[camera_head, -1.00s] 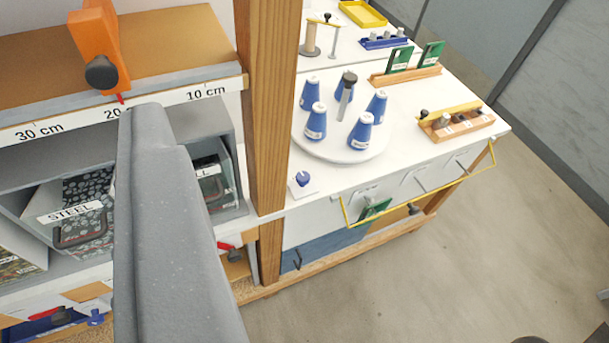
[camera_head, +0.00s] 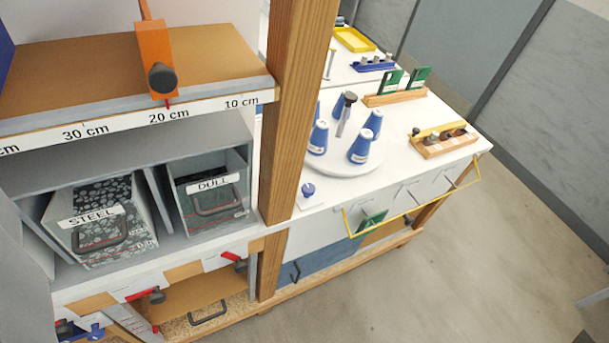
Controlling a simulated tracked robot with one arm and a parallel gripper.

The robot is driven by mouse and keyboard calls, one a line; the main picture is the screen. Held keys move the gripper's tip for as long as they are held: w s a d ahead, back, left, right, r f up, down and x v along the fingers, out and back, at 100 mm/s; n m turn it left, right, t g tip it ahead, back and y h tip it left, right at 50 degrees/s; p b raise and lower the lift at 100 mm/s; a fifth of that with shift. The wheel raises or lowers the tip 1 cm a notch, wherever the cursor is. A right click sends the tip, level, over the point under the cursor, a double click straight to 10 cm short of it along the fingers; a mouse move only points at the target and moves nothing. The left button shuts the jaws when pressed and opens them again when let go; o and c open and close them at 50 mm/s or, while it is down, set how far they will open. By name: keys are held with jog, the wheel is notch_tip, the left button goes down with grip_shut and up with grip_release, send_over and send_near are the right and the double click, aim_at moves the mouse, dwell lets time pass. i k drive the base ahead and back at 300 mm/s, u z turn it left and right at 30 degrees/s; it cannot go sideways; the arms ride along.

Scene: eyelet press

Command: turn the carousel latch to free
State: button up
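The carousel (camera_head: 340,167) is a round white disc on the white bench, right of the wooden post. Several blue cones (camera_head: 360,147) stand on it around a central post with a dark knob (camera_head: 349,97). A small blue knob (camera_head: 308,189) sits on a white plate at the bench's front edge, near the disc; it may be the carousel latch, but its setting is too small to read. The wooden post hides part of the carousel's left side. My gripper is not in view; only a grey part of my arm shows at the left edge.
A wooden post (camera_head: 292,130) stands between the shelf and the bench. Drawers marked STEEL (camera_head: 95,228) and DULL (camera_head: 214,196) sit under the ruled shelf. A yellow rail (camera_head: 412,208) runs along the bench front.

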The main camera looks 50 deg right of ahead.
aim_at(307, 189)
jog(key=z, duration=0.05)
jog(key=k, duration=0.85)
jog(key=z, duration=0.5)
jog(key=i, duration=1)
